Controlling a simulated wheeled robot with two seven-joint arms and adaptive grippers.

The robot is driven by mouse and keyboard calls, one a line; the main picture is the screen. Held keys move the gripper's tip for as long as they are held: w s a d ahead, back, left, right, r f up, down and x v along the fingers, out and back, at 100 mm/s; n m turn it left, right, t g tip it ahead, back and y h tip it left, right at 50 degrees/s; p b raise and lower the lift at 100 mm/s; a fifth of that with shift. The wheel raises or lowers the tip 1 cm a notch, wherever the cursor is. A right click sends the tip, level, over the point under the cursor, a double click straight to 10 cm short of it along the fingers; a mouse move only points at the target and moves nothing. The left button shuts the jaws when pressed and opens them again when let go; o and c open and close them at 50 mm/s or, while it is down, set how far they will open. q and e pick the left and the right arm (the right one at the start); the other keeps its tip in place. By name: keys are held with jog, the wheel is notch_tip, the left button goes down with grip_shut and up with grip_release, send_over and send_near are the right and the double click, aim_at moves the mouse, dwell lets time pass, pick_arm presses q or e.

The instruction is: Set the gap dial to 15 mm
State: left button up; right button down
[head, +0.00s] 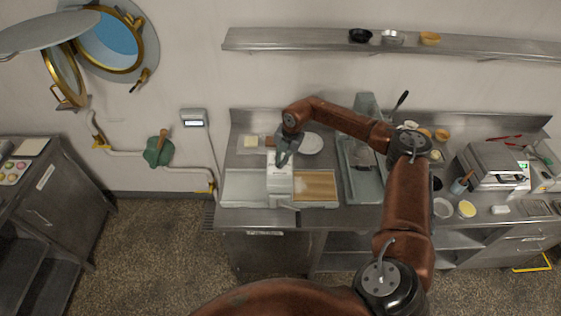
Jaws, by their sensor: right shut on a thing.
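A white dough sheeter (280,183) stands on the steel counter, with a pale bed (244,187) on its left and a tan, dough-coloured bed (315,187) on its right. My right gripper (283,160) points down at the top rear of the sheeter's middle housing. It is shut on what seems to be the gap dial, which the fingers hide. The dial's setting cannot be read from here. My left gripper is not in view.
A white plate (312,143) lies just behind the sheeter. A steel sink (362,182) is to its right, below my forearm. A wall shelf (390,43) runs above.

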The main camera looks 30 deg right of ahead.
jog(key=n, duration=0.1)
jog(key=n+g+h, duration=0.1)
jog(key=n, duration=0.1)
jog(key=n+b, duration=0.1)
jog(key=n, duration=0.1)
jog(key=shift+w+a+g+h, duration=0.25)
jog(key=shift+a+g+h, duration=0.05)
jog(key=shift+h, duration=0.1)
jog(key=n+h, duration=0.1)
jog(key=n, duration=0.1)
jog(key=n+h+b, duration=0.1)
jog(key=n, duration=0.2)
jog(key=shift+w+a+n+g+h+b, duration=0.1)
jog(key=shift+a+n+g+h+b, duration=0.2)
jog(key=shift+n+h, duration=0.1)
jog(key=n+h+b, duration=0.1)
jog(key=n+h, duration=0.1)
jog(key=n, duration=0.3)
jog(key=shift+a+f, duration=0.1)
jog(key=shift+a, duration=0.05)
jog(key=n+t+h, duration=0.1)
jog(key=n, duration=0.1)
jog(key=n+t+h+b, duration=0.1)
jog(key=n, duration=0.2)
jog(key=shift+s+a, duration=0.15)
jog(key=shift+s, duration=0.05)
jog(key=c, duration=2.1)
grip_release()
jog(key=shift+f, duration=0.15)
